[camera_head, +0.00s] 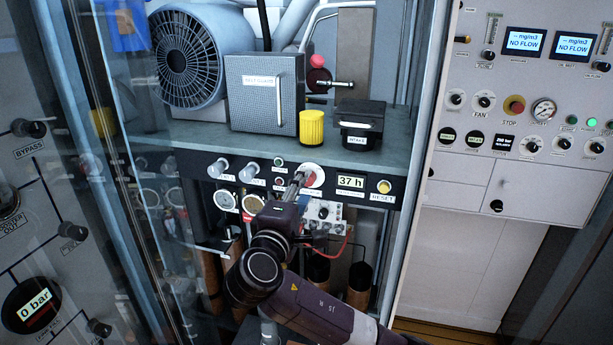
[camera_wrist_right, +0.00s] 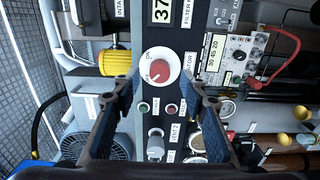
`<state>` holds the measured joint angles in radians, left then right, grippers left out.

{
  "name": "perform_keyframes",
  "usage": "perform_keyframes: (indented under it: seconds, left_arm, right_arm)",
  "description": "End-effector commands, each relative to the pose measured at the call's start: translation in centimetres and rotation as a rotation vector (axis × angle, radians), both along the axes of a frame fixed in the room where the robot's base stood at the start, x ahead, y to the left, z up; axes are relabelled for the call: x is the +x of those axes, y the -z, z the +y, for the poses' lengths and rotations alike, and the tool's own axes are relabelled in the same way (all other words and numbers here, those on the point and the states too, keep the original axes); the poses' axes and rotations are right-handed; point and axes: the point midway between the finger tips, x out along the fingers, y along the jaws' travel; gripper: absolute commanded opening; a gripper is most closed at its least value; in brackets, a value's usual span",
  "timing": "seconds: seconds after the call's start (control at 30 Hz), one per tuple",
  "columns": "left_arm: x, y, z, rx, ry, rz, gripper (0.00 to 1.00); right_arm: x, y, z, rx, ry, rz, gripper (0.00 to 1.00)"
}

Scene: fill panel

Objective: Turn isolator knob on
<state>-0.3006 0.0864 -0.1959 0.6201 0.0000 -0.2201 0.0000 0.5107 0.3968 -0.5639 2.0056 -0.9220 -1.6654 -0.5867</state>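The isolator knob is a round red knob on a white disc on the dark panel strip, in the head view (camera_head: 312,177) and the wrist view (camera_wrist_right: 160,71). Its label is partly hidden; "TOR" shows beside it in the wrist view. A small pale mark sits on its red face. My right gripper (camera_head: 301,180) is in front of the strip at the knob and partly covers it in the head view. In the wrist view its two fingers (camera_wrist_right: 160,88) are spread apart, one to each side of the knob, with nothing clearly held. My left gripper is not in view.
The strip also carries two grey knobs (camera_head: 250,173), small buttons, a "37 h" display (camera_head: 351,182) and a yellow reset button (camera_head: 384,186). A shelf above holds a yellow cap (camera_head: 312,128) and a black box (camera_head: 360,124). A glass door (camera_head: 130,190) stands left.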

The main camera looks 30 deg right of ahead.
Motion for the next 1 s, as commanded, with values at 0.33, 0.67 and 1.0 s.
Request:
perform_keyframes:
  seconds: [0.33,0.67,1.0]
  left_arm:
    - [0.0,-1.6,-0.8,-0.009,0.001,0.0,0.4]
    - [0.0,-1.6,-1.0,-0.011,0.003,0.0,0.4]
    - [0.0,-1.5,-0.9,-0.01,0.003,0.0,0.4]
  right_arm:
    - [2.2,0.0,-2.5,0.002,-0.001,0.001,0.4]
    - [2.2,0.1,-2.6,0.001,-0.001,0.0,0.29]
    - [2.2,0.1,-2.5,0.002,-0.001,0.001,0.0]
